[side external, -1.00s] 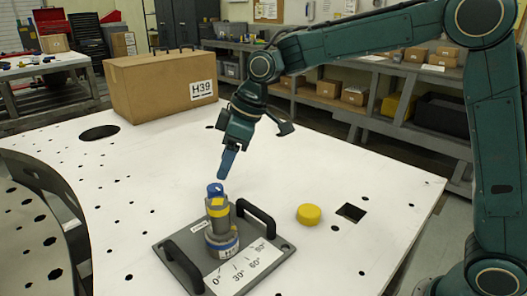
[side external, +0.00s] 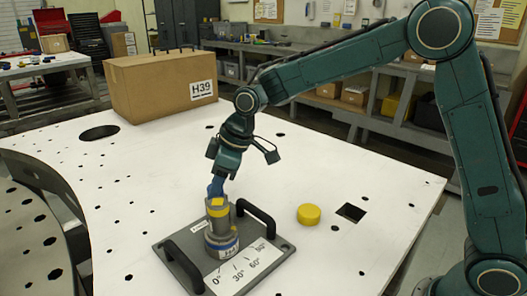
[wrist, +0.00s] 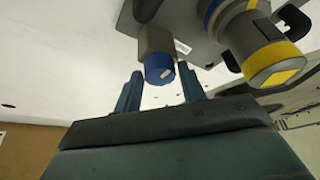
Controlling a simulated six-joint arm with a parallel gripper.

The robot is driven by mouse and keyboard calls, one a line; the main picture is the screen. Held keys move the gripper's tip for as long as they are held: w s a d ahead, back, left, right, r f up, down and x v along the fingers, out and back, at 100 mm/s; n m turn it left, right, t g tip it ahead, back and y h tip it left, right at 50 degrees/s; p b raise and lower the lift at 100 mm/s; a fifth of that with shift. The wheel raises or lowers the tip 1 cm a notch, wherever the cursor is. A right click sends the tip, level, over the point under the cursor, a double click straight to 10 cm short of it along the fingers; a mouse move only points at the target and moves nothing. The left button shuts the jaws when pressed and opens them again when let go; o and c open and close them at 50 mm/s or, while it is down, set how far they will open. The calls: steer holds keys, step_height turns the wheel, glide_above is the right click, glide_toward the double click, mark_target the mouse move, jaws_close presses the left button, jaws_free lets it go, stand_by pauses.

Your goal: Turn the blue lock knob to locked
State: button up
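The blue lock knob (wrist: 159,68) shows in the wrist view on the end of a grey post, with a small pale mark on its face. My gripper (wrist: 160,75) is open, with one blue finger on each side of the knob and a visible gap to each. The turret is grey with yellow and blue bands and stands upright on a grey plate (side external: 180,255). Its yellow-banded cylinder (wrist: 268,62) shows right of the knob in the wrist view.
Two black handles (side external: 256,220) (side external: 183,267) stand on the plate, beside a white angle scale (side external: 243,269). A cardboard box (side external: 160,85) stands at the back of the white table (side external: 300,165).

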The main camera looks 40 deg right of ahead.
steer(key=c, duration=0.6)
steer(key=shift+o, duration=0.2)
steer(key=shift+m, duration=0.4)
steer(key=m+t+h, duration=0.1)
steer(key=m, duration=0.2)
steer(key=shift+s+a, duration=0.1)
steer(key=shift+a, duration=0.05)
steer(key=m+h, duration=0.1)
steer(key=m, duration=0.2)
steer(key=shift+m+h, duration=0.3)
steer(key=shift+m, duration=0.1)
steer(key=m, duration=0.1)
steer(key=m+h, duration=0.1)
steer(key=m, duration=0.1)
steer(key=m+h, duration=0.1)
steer(key=m, duration=0.1)
steer(key=shift+a, duration=0.25)
steer(key=m+h, duration=0.1)
steer(key=m, duration=0.1)
steer(key=m+g, duration=0.1)
steer(key=m, duration=0.2)
steer(key=shift+h, duration=0.4)
steer(key=shift+m, duration=0.3)
